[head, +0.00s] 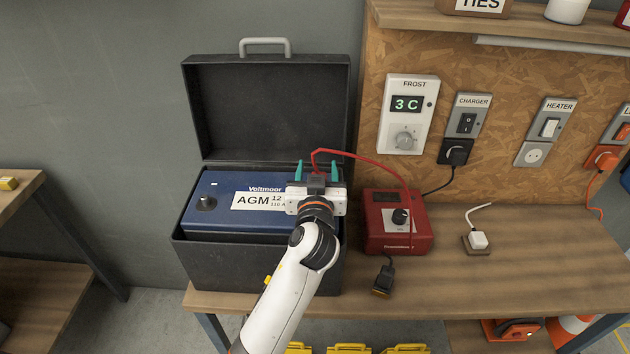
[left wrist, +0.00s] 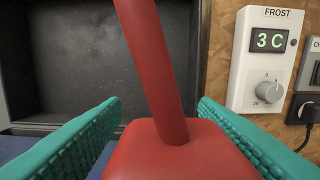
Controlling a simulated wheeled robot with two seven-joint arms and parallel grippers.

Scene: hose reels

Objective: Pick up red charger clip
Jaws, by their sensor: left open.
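The red charger clip (left wrist: 172,155) shows large in the left wrist view, with its thick red cable rising from its top. It lies between the two teal fingers of my left gripper (left wrist: 168,130), with a narrow gap visible on the left side. In the head view my left gripper (head: 317,172) is open above the right end of the blue battery (head: 225,190). There the clip is hidden behind the gripper, and only the red cable (head: 365,157) shows, arching to the red charger (head: 385,235). My right gripper is not in view.
The battery sits in a black box (head: 215,262) with its lid (head: 265,105) open behind. A black clip (head: 383,275) lies on the bench (head: 520,280) in front of the charger. A white plug (head: 478,240) is farther right. Switches and sockets line the wall board.

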